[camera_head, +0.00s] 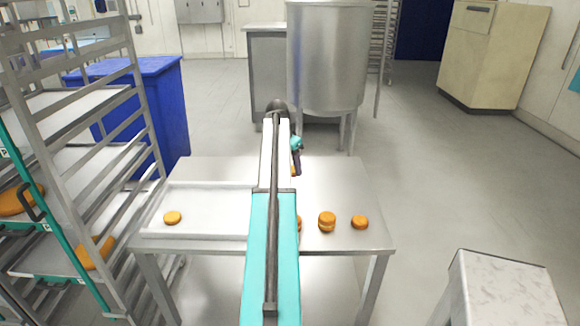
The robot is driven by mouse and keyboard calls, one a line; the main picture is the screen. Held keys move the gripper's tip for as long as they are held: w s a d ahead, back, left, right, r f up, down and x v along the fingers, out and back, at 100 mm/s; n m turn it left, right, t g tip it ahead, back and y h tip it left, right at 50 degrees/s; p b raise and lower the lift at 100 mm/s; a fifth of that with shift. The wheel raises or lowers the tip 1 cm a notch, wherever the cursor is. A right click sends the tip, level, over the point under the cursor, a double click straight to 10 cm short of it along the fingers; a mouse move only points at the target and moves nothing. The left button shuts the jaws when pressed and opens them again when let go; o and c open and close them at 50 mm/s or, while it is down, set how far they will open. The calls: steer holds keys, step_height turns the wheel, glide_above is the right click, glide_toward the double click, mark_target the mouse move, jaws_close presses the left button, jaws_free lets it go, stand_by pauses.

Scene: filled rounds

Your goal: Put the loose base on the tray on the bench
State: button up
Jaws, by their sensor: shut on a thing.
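The bench (345,244) is a steel table in front of me. A pale shallow tray (215,215) lies on its left part, with one orange-brown round base (173,218) near its left end. My gripper (295,168), at the far side of the bench, is largely hidden behind my own arm. It is shut on an orange-brown base (293,171), of which only a sliver shows. To the right of my arm, a stack of rounds (327,222) and a single round (360,222) stand on the bare bench. Another round (299,224) is partly covered by my arm.
A wheeled rack (140,110) with trays of large orange pieces (95,254) stands close on the left. A blue bin (168,105) is behind it. A steel vat (325,55) stands beyond the bench. A pale block (505,290) is at front right. The floor on the right is open.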

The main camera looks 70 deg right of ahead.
steer(key=w+a+n+t, duration=0.1)
steer(key=w+a+n, duration=0.4)
steer(key=w+a, duration=1.1)
steer(key=w+a+n+t, duration=0.2)
steer(key=w+a+n, duration=0.4)
steer(key=w+a, duration=1)
steer(key=a+n+t+y, duration=0.1)
steer(key=a+n, duration=1)
steer(key=a, duration=3.4)
steer(key=shift+w+a+n+y, duration=0.3)
steer(key=shift+w+y, duration=0.15)
steer(key=shift+y, duration=0.45)
steer(key=shift+s, duration=0.1)
